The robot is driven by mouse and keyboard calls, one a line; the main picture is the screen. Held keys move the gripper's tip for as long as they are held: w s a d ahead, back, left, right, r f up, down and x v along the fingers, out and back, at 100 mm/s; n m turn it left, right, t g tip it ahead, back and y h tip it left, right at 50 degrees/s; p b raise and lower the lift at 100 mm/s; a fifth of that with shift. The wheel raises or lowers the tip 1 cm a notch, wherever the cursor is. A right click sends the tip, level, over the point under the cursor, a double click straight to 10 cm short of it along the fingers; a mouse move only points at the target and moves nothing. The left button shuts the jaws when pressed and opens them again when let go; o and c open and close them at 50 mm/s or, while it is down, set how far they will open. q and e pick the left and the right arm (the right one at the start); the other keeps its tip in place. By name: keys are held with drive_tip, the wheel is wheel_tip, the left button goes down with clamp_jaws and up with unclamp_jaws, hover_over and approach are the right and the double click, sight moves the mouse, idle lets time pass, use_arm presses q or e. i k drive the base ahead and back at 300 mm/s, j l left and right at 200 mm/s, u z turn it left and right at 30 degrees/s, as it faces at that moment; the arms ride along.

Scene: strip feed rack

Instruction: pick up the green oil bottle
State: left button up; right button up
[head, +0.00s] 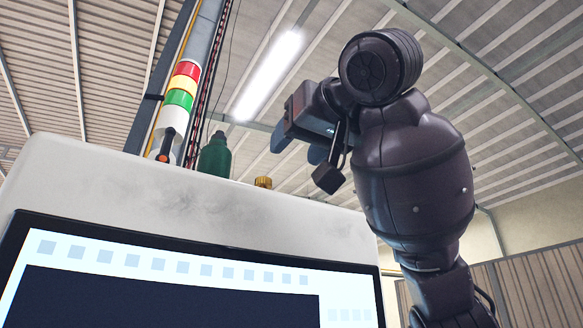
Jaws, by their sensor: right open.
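The green oil bottle (215,156) stands upright on top of the white cabinet, with a dark cap. The cabinet's top edge hides its base. My right gripper (300,146) is raised above the cabinet top, to the right of the bottle and apart from it. Its blue-grey fingertips show below the gripper body, open, with nothing seen between them. My left gripper does not show.
The white cabinet (130,183) carries a large screen (150,290) on its front. A signal light tower (180,97) and a dark post stand left of the bottle. A small orange-yellow cap (263,182) sits on the cabinet top between bottle and gripper.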

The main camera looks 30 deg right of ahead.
sight(215, 159)
drive_tip(key=k+j, duration=0.1)
drive_tip(key=k, duration=0.9)
